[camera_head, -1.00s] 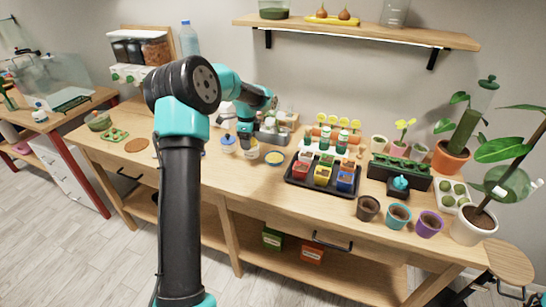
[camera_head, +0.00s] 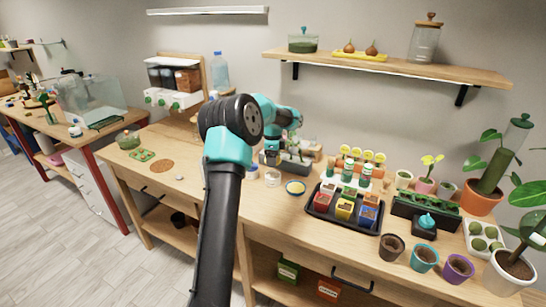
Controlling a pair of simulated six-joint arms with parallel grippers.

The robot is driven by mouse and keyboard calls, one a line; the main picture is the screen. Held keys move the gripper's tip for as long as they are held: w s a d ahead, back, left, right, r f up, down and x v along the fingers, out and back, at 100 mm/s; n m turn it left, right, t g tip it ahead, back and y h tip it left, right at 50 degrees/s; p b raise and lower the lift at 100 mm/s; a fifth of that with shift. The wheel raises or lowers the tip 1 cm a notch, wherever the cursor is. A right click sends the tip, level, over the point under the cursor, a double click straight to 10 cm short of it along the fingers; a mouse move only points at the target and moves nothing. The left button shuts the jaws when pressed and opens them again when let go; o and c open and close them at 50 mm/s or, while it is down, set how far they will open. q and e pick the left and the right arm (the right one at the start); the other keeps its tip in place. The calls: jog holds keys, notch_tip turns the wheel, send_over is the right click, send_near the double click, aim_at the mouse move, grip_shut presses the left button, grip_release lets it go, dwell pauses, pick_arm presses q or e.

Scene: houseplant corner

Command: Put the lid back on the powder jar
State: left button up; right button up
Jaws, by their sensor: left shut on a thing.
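My left gripper (camera_head: 271,158) is above the worktop, right over a small clear jar (camera_head: 272,179) that stands open. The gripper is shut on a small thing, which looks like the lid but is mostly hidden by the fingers. A gap shows between gripper and jar. A small jar with blue on it (camera_head: 253,173) stands just left, partly behind my arm. A shallow blue-rimmed dish of yellow material (camera_head: 295,187) lies to the right of the clear jar. My right gripper is not in view.
A grey planter (camera_head: 291,167) stands close behind the gripper.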

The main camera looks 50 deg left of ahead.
aim_at(273, 176)
pick_arm(q)
jog(key=shift+f, duration=2.8)
jog(key=shift+f, duration=0.15)
dwell(0.4)
jog(key=o, duration=1)
jog(key=shift+r, duration=3.5)
grip_shut()
